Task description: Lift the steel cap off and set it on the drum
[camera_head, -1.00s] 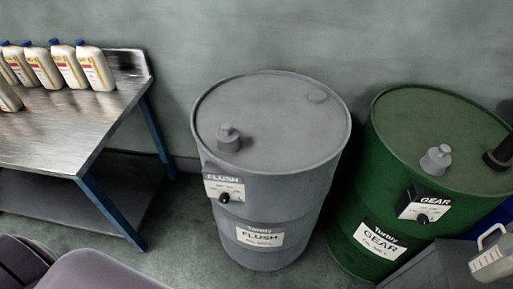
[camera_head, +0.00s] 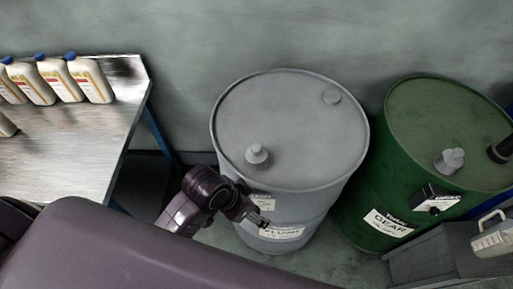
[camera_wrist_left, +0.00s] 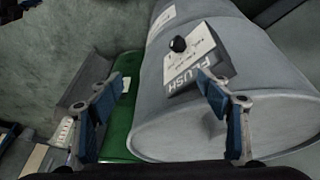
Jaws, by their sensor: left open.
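A grey FLUSH drum (camera_head: 290,120) stands upright in the middle of the head view. A grey steel cap (camera_head: 257,153) sits on its top near the front-left rim. A similar grey cap (camera_head: 449,160) sits on the green GEAR drum (camera_head: 440,115) to the right. My left gripper (camera_head: 262,221) is in front of the FLUSH drum, below its rim and apart from the cap. My right gripper is out of view.
A steel table (camera_head: 75,140) with several white, blue-capped bottles (camera_head: 90,78) stands at the left. A jug (camera_head: 492,238) is at the lower right.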

